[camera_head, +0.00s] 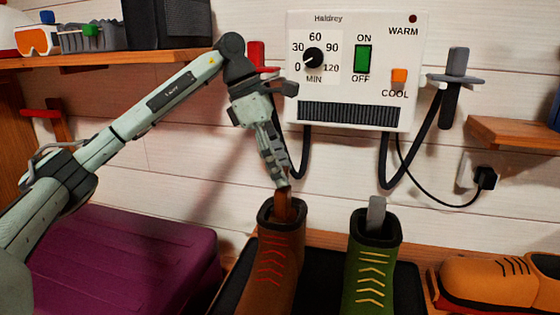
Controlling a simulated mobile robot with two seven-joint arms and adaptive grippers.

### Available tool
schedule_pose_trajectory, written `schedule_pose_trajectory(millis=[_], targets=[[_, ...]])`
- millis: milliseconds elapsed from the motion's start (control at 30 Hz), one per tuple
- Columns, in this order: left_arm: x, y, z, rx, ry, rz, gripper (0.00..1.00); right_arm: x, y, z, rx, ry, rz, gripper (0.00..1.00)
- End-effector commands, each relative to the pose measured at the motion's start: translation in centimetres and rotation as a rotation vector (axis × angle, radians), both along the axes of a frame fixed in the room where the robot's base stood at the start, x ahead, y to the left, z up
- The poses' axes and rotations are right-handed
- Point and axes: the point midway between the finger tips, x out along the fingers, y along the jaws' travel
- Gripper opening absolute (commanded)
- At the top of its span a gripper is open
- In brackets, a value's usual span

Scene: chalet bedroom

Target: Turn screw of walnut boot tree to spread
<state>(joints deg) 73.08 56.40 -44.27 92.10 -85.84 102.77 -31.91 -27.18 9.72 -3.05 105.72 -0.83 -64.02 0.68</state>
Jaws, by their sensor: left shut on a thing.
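My left gripper (281,181) points down from above and is shut on the top end of the boot tree. The gripper fingers cover that end, so the screw cannot be made out. My right gripper is out of view.
A green boot (370,265) with a grey insert (376,213) stands just to the right. A tan shoe (490,284) lies at far right. A purple case (125,260) fills the lower left. A white dryer panel (355,72) with hanging hoses is on the wall behind.

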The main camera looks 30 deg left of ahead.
Motion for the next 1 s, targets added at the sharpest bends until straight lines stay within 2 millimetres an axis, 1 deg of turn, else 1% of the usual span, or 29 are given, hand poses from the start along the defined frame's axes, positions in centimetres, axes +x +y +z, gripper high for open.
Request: schedule_pose_trajectory(millis=[200,533,567,700,733,1000], targets=[[0.02,-0.01,0.04,0.0,0.0,-0.025,0.22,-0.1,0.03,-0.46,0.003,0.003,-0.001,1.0],[0.02,-0.01,0.02,0.0,-0.001,-0.026,0.22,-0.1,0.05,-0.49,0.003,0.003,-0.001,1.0],[0.01,0.0,0.0,0.0,-0.001,-0.026,0.53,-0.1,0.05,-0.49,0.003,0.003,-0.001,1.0],[0.01,0.0,0.01,0.0,-0.001,-0.026,0.71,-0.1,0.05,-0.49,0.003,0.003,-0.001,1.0],[0.01,0.0,0.0,0.0,0.0,-0.025,0.72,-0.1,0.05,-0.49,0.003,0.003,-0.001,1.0],[0.0,0.02,0.06,0.0,0.0,-0.025,0.72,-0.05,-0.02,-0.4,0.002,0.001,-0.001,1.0]])
